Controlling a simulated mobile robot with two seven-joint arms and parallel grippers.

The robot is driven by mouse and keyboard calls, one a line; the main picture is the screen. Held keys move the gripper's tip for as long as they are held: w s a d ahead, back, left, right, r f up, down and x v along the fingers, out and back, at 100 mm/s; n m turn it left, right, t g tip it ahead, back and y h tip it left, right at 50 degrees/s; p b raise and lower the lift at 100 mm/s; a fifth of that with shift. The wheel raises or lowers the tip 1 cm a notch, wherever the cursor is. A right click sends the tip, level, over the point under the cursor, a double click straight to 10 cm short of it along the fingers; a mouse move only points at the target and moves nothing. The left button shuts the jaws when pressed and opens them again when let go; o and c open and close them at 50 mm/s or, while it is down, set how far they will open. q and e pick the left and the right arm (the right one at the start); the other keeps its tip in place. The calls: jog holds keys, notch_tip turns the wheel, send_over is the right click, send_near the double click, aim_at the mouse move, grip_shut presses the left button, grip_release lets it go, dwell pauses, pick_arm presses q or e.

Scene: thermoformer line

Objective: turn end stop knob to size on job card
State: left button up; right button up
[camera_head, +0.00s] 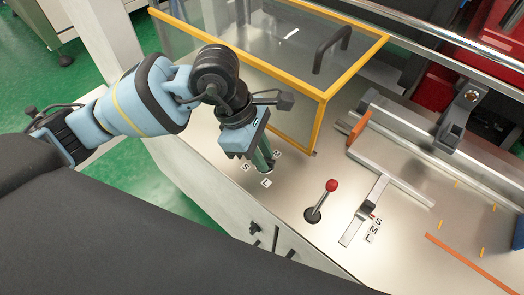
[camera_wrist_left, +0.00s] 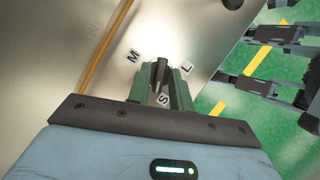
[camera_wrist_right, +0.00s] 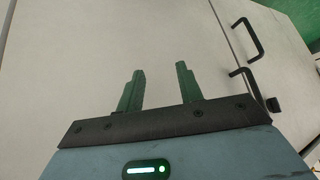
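The end stop knob (camera_wrist_left: 160,73) is a small dark knob on the metal deck, with letters M, L and S printed around it. In the head view it is mostly hidden by my left gripper (camera_head: 266,164), which points down onto it. In the left wrist view the green fingers (camera_wrist_left: 162,80) stand close on both sides of the knob and appear shut on it. The end stop slide (camera_head: 366,212) lies to the right, beside its own S, M, L scale (camera_head: 374,230). My right gripper (camera_wrist_right: 160,80) is open and empty, before pale panels. I see no job card.
A yellow-framed clear guard (camera_head: 318,120) with a black handle stands just behind the knob. A red-topped lever (camera_head: 331,186) stands between the knob and the slide. Black handles (camera_wrist_right: 246,40) project from the panels in the right wrist view.

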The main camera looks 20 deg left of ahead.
pick_arm(q)
grip_shut()
jog(key=n+t+p, duration=0.1)
jog(key=n, duration=0.2)
jog(key=shift+s+r+n, duration=0.1)
jog(key=shift+r+n, duration=0.05)
jog(key=shift+n, duration=0.25)
jog(key=shift+n+t+p, duration=0.3)
jog(key=shift+n+p, duration=0.05)
jog(key=shift+n, duration=0.05)
